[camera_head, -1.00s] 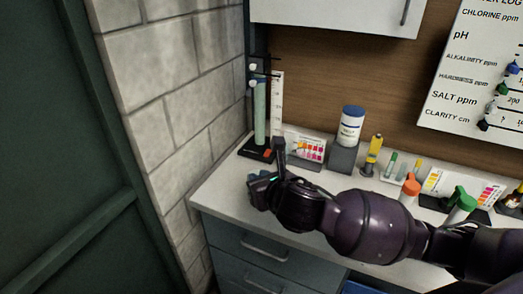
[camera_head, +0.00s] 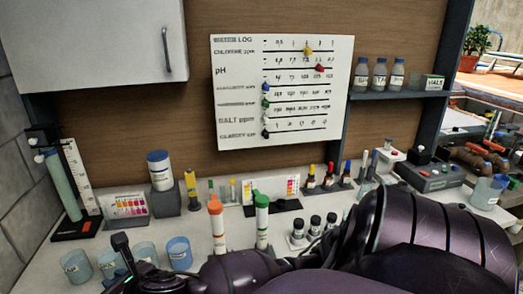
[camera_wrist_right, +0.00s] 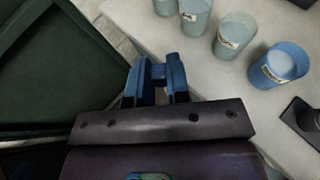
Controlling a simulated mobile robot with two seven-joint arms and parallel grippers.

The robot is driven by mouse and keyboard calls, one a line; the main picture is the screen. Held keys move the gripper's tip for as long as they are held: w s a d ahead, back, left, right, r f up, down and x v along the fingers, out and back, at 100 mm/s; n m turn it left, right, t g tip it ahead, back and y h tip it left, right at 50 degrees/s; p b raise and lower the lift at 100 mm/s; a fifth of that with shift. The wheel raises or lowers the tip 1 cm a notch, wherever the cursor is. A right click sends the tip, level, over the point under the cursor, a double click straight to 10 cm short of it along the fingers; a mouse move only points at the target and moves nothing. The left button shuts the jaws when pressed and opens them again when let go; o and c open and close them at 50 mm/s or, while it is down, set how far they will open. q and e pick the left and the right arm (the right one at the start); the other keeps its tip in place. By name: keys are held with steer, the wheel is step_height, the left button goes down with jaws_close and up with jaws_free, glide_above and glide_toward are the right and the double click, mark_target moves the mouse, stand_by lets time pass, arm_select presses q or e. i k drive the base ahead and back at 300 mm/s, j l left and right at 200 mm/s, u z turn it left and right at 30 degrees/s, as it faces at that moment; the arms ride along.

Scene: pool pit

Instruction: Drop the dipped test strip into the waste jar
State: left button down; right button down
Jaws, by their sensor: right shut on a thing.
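In the head view the right gripper (camera_head: 122,268) is at the bottom left, over the counter's front, partly cut off. Several open cups stand beside it; the bluest (camera_head: 180,252) also shows in the wrist view (camera_wrist_right: 278,65). Another labelled jar (camera_head: 489,191) stands at the far right. I cannot read which one is the waste jar. My left gripper is out of view.
An orange-capped bottle (camera_head: 216,226) and a green-capped bottle (camera_head: 262,220) stand close behind my right arm. A strip colour chart (camera_head: 126,206), a white tub (camera_head: 160,171) and small vials line the back. A dark green panel (camera_wrist_right: 45,60) lies left of the gripper in the wrist view.

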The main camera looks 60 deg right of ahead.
mark_target(486, 205)
steer(key=k+l, duration=0.45)
steer(key=k+l+z, duration=0.15)
steer(key=z, duration=0.15)
steer(key=k+l+z, duration=0.3)
steer(key=j+z, duration=0.1)
steer(key=z, duration=2.45)
steer(key=i+l+u, duration=1)
steer(key=l, duration=0.4)
